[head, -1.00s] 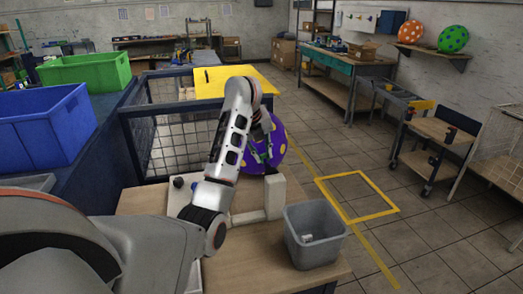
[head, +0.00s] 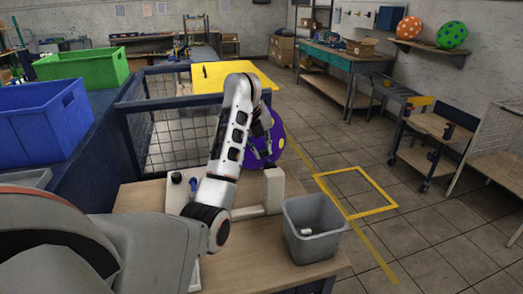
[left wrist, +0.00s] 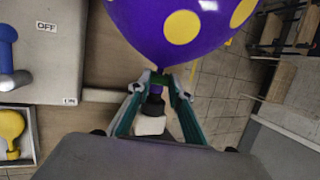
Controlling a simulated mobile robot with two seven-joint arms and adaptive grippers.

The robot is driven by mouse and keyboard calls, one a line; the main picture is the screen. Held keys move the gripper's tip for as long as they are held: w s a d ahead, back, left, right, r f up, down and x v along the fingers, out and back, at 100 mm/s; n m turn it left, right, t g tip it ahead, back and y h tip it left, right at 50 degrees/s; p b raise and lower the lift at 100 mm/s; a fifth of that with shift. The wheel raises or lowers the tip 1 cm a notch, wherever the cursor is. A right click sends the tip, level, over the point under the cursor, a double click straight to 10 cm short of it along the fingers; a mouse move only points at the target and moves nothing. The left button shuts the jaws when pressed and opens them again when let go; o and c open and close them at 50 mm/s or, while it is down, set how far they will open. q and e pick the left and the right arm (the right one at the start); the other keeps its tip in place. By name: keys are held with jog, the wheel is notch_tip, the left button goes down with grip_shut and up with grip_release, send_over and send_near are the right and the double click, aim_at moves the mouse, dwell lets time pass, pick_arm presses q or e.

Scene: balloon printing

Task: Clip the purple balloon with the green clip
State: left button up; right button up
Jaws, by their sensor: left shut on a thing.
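The purple balloon (head: 278,139) with yellow dots sits on the black nozzle of the pale inflating stand (head: 273,190), partly behind my left arm. It fills the top of the left wrist view (left wrist: 182,25). My left gripper (head: 264,152) is at the balloon's neck, just under its round body. In the left wrist view its fingers (left wrist: 157,83) stand on both sides of the neck, shut on the small green clip (left wrist: 157,73). The clip is mostly hidden between the fingertips, and I cannot tell how tightly it pinches the neck. My right gripper is not in view.
A grey bin (head: 314,214) with small white items stands right of the stand on the wooden table (head: 240,250). A blue lever (left wrist: 6,62) is beside the ON/OFF marks. A blue crate (head: 40,120) and green crate (head: 80,66) are at left.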

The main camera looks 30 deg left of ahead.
pick_arm(q)
jog(key=shift+w+f+b, duration=0.2)
jog(key=shift+f+b, duration=0.3)
jog(key=shift+f, duration=0.15)
dwell(0.6)
jog(key=shift+w+d+f, duration=0.1)
jog(key=shift+f, duration=0.2)
dwell(0.4)
jog(key=o, duration=0.9)
jog(key=shift+o, duration=0.2)
jog(key=shift+r, duration=0.1)
